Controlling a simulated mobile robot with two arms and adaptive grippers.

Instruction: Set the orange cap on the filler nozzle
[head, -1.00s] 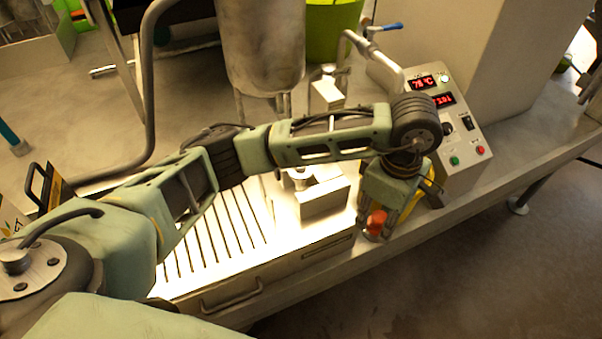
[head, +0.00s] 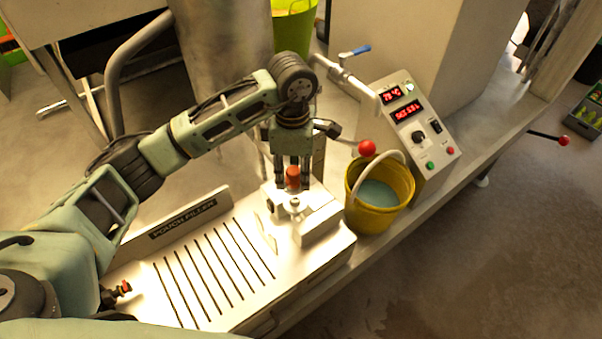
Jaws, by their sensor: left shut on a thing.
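My left gripper (head: 293,184) points down and is shut on the orange cap (head: 293,173), which shows between its fingers. The cap is just above, in the picture, a small round metal stub (head: 295,204) on the pale block of the pouch filler. That stub looks like the filler nozzle. I cannot tell whether the cap touches it or is apart from it. My right gripper is not in view.
A yellow bucket (head: 397,210) with a pale handle stands right of the block. A lever with a red ball (head: 367,147) is near the gripper. A control box (head: 415,125) is behind the bucket. The slatted tray (head: 185,300) is clear.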

